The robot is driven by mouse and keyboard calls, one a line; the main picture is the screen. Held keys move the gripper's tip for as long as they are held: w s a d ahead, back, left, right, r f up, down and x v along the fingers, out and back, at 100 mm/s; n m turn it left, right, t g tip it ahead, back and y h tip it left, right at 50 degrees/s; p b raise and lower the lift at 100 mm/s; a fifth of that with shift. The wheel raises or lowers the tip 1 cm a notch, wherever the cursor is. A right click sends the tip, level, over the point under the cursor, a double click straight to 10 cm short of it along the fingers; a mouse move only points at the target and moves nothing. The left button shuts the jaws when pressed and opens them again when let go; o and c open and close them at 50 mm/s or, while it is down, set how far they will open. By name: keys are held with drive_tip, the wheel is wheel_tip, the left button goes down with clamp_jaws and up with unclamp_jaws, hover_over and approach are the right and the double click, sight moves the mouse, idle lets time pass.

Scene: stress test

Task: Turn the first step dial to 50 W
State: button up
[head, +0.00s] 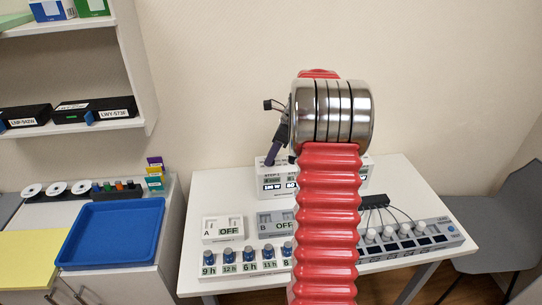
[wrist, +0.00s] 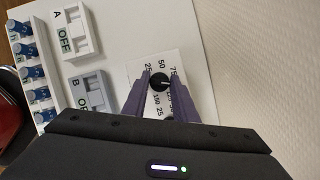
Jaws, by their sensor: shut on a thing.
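The black round step dial (wrist: 159,82) sits on a white panel (wrist: 140,71) with printed numbers around it, among them 25, 50 and 75. A small pale mark shows on the dial, but its exact reading is too small to tell. My gripper (wrist: 160,79) has its two purple fingers on either side of this dial, closed on it. Part of a second dial's scale shows below it, partly hidden by my gripper. In the head view my gripper (head: 277,145) is over the white step box (head: 270,177), whose front my arm partly hides.
Switch boxes A (head: 223,228) and B (head: 276,223), both reading OFF, stand in front of the step box. A row of blue-capped bottles (head: 249,255) and a strip of white knobs (head: 405,236) lie along the table's front. A blue tray (head: 112,233) is at left.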

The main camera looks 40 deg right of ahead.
drive_tip(key=shift+d+n, duration=0.1)
drive_tip(key=shift+n, duration=0.2)
drive_tip(key=n+y, duration=0.1)
drive_tip(key=n, duration=0.2)
drive_tip(key=shift+w+d+g, duration=0.15)
drive_tip(key=shift+g, duration=0.25)
drive_tip(key=n, duration=0.2)
drive_tip(key=n+g, duration=0.1)
drive_tip(key=n, duration=0.1)
drive_tip(key=shift+w+d+n+g+y, duration=0.1)
drive_tip(key=shift+w+n+g+y, duration=0.1)
drive_tip(key=shift+n+g+y, duration=0.15)
drive_tip(key=n+g, duration=0.1)
drive_tip(key=n, duration=0.3)
drive_tip(key=shift+w+n+g, duration=0.2)
drive_tip(key=shift+n+g, duration=0.15)
drive_tip(key=n, duration=0.1)
drive_tip(key=n+g, duration=0.1)
drive_tip(key=n, duration=0.2)
drive_tip(key=shift+w+a+r+n+g, duration=0.15)
drive_tip(key=shift+a+n+g, duration=0.1)
drive_tip(key=shift+n+g, duration=0.15)
drive_tip(key=o, duration=0.8)
drive_tip(key=shift+o, duration=1.1)
